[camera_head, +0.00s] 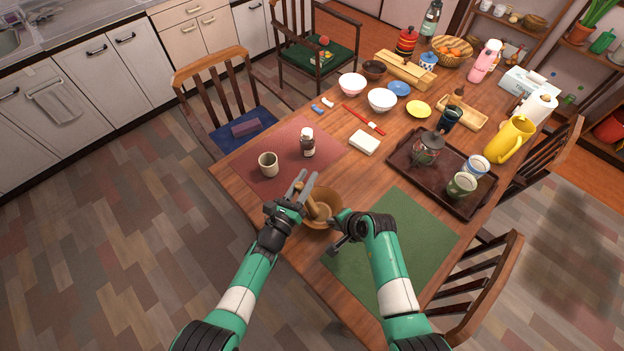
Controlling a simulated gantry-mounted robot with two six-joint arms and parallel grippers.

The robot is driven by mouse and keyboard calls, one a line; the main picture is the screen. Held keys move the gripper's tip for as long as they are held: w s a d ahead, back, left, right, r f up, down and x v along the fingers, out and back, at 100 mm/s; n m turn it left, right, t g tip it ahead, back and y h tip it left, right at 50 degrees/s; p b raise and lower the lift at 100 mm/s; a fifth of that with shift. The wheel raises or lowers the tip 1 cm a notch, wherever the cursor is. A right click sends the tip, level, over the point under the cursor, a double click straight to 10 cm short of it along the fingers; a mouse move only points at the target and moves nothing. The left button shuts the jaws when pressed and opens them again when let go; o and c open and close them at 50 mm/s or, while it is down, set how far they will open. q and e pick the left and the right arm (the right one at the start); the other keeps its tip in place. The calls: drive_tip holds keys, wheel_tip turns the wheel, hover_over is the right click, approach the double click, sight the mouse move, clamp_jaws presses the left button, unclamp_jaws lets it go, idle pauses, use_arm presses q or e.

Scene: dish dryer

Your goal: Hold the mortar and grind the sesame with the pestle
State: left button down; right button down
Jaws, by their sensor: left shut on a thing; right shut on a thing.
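The brown wooden mortar (331,198) stands near the front edge of the table, between my two grippers. The light wooden pestle (312,207) leans in the mortar's bowl, with its upper end at my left gripper. My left gripper (304,184) is above the mortar's left side, shut on the pestle. My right gripper (339,223) is at the mortar's right front rim, shut on it. The arms cover part of the mortar, and I cannot make out sesame inside.
A beige cup (268,164) and a dark bottle with a white cap (307,142) stand on the red mat (283,147). The green mat (411,240) at right is mostly bare. A dark tray (461,202) with a lantern and cups lies beyond it.

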use_arm(q)
drive_tip(key=shift+a+f, duration=0.1)
drive_tip(key=shift+a, duration=0.15)
drive_tip(key=shift+s+d+f, duration=0.1)
drive_tip(key=shift+s, duration=0.5)
drive_tip(key=shift+d, duration=0.15)
drive_tip(key=shift+s+d, duration=0.3)
drive_tip(key=shift+d, duration=0.35)
drive_tip(key=shift+w+a, duration=0.3)
drive_tip(key=shift+w, duration=0.55)
